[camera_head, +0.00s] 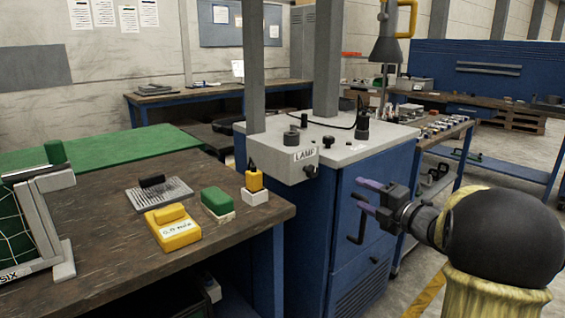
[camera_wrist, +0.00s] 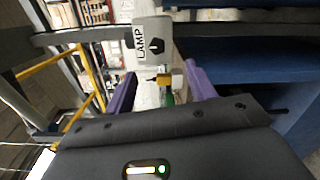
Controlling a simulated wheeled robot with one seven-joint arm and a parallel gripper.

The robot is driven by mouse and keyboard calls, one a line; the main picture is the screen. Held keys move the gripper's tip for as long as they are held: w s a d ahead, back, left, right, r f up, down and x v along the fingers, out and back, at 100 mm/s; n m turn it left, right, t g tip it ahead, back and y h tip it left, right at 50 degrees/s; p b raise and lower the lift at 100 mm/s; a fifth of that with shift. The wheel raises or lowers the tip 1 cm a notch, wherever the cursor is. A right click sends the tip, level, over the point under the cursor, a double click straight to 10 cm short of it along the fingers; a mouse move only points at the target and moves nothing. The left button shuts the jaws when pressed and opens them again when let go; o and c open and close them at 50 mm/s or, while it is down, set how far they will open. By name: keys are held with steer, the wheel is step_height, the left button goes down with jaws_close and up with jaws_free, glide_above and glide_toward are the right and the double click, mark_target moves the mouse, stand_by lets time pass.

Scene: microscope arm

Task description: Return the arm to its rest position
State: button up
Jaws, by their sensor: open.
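My gripper (camera_head: 366,196) is open and empty in the head view, at the right in front of the blue cabinet. Its two purple fingers point left, apart from each other. In the wrist view my gripper (camera_wrist: 160,90) shows both purple fingers spread, with nothing held between them. My arm comes in from the right of the head view. The lamp unit (camera_head: 303,160), a grey box labelled LAMP, sits at the front left of the cabinet top. The lamp unit also shows in the wrist view (camera_wrist: 152,42), beyond the fingers.
A blue cabinet (camera_head: 345,225) with grey posts stands close behind my gripper. A dark workbench (camera_head: 110,235) at left holds a yellow block (camera_head: 172,232), a green block (camera_head: 217,203) and a small yellow-and-white block (camera_head: 255,190). Open floor shows at the right.

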steer(key=s+a+f+m+g+h, duration=0.1)
steer(key=s+f+m+g+h, duration=0.15)
steer(key=f+m+h, duration=0.5)
steer(key=s+a+f+m+g+h, duration=0.2)
steer(key=s+f+m, duration=0.25)
steer(key=m, duration=0.55)
steer(key=s+a+f+m+g, duration=0.4)
steer(key=s+f, duration=0.2)
steer(key=s, duration=0.4)
steer(key=s+a+f+m+g, duration=0.4)
steer(key=s+f+m, duration=0.1)
steer(key=s, duration=0.5)
steer(key=w+p+v, duration=0.2)
steer(key=p+v, duration=0.9)
steer(key=p, duration=0.1)
steer(key=w+r+p+v, duration=0.1)
steer(key=w+p+v, duration=0.2)
steer(key=p+v, duration=0.8)
steer(key=w+d+r+p+v, duration=0.1)
steer(key=w+p+v, duration=0.2)
steer(key=p+v, duration=0.9)
steer(key=shift+w+d+r+p, duration=0.25)
steer(key=shift+w+r+p, duration=0.05)
steer(key=shift+p, duration=0.05)
